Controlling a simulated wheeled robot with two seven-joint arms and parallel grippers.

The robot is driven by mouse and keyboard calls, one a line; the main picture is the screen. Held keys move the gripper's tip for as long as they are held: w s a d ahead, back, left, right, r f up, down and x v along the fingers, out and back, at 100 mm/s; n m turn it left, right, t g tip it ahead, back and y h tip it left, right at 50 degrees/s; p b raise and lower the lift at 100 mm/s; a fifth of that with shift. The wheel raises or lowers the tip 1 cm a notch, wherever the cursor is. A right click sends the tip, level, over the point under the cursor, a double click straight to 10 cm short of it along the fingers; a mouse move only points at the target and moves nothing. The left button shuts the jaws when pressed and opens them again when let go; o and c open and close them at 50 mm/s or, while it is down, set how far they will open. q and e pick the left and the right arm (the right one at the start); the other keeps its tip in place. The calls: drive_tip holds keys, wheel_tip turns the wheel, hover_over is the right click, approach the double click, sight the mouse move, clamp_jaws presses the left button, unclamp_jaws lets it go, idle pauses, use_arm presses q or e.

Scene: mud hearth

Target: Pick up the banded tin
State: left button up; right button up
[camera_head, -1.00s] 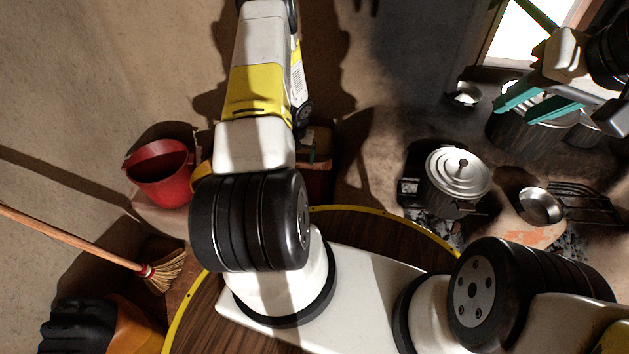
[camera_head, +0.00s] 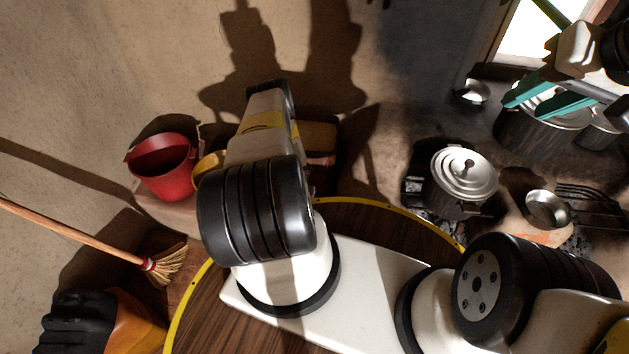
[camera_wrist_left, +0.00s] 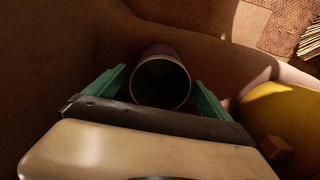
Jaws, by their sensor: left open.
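A dark, round, open-topped tin with a thin golden rim (camera_wrist_left: 161,82), apparently the banded tin, stands in the left wrist view. Its bands are not clear in the shadow. My left gripper (camera_wrist_left: 161,79) is open, with one teal finger on each side of the tin. I cannot tell whether either finger touches it. In the head view my left arm hides the left gripper and the tin. My right gripper (camera_head: 523,109) is open and empty at the upper right, over the pots.
A red bucket (camera_head: 162,170) stands left of my left arm. A yellow vessel (camera_wrist_left: 285,112) is close on the right in the wrist view. A lidded pot (camera_head: 464,178), a small pan (camera_head: 546,209) and a broom (camera_head: 90,237) are farther off.

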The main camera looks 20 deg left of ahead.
use_arm(q)
drive_tip(key=shift+f, duration=0.5)
drive_tip(key=c, duration=1.6)
drive_tip(key=shift+r, duration=0.1)
drive_tip(key=shift+c, duration=0.2)
